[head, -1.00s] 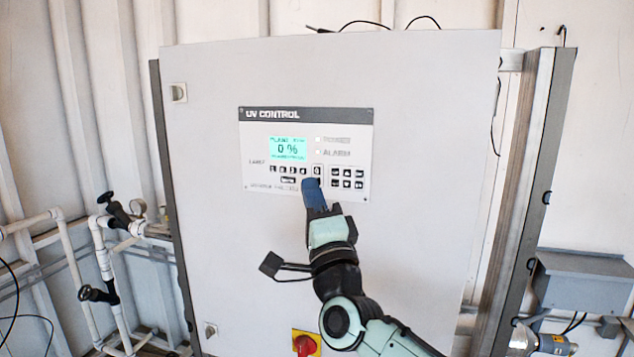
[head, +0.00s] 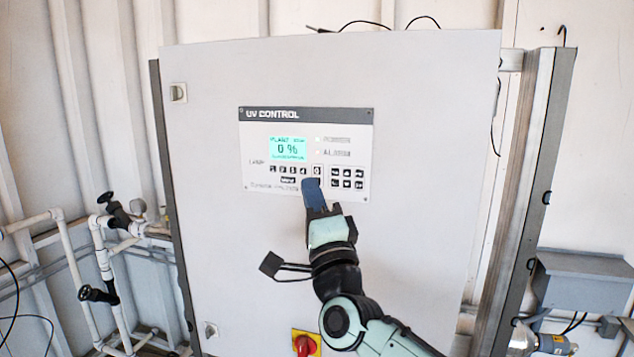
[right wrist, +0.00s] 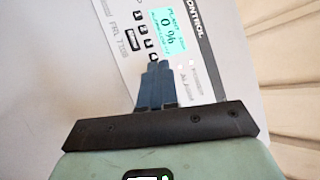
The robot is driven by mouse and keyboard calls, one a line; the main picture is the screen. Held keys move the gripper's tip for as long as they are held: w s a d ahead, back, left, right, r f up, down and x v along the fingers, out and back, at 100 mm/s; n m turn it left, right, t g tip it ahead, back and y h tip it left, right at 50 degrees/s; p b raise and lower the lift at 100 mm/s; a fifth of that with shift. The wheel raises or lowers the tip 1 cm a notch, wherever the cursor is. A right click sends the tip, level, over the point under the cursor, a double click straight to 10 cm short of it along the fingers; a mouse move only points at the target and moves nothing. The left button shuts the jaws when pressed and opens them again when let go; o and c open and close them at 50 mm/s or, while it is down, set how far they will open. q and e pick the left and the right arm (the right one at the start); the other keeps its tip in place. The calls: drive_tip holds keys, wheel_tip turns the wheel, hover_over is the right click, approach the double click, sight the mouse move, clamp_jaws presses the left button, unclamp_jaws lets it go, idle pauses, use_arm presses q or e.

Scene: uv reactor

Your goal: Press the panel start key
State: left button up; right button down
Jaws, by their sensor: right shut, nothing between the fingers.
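The UV CONTROL panel (head: 350,118) sits on the upper front of a large grey cabinet. Its green screen (head: 287,149) reads 0 %, and a row of small dark keys (head: 288,169) lies below it. My right gripper (head: 312,183) is shut and empty, its blue fingertips at the lower key area just below the key marked 0. The fingertips cover part of the bottom key row, so I cannot tell which key lies behind them or whether they touch it. In the right wrist view the shut fingers (right wrist: 157,75) overlap the panel keys beside the screen (right wrist: 168,33). My left gripper is not in view.
The cabinet door (head: 420,230) is flat and clear around the panel. A red rotary switch (head: 303,344) on a yellow plate is low on the door. White pipes with black valves (head: 97,293) stand at left. A grey box (head: 585,282) is at right.

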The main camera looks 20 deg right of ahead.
drive_tip(key=shift+w+d, duration=0.1)
idle(0.7)
drive_tip(key=shift+w+d, duration=0.15)
drive_tip(key=shift+w, duration=0.1)
drive_tip(key=shift+w+d, duration=0.15)
drive_tip(key=shift+w, duration=0.05)
idle(0.6)
drive_tip(key=shift+s+a+b, duration=0.4)
drive_tip(key=shift+s+b, duration=0.15)
drive_tip(key=shift+s, duration=0.05)
drive_tip(key=shift+s+a+b, duration=0.35)
drive_tip(key=shift+s+a, duration=0.35)
drive_tip(key=shift+s, duration=0.35)
drive_tip(key=shift+s+a+b, duration=0.3)
drive_tip(key=shift+s+a, duration=0.4)
drive_tip(key=shift+s, duration=0.3)
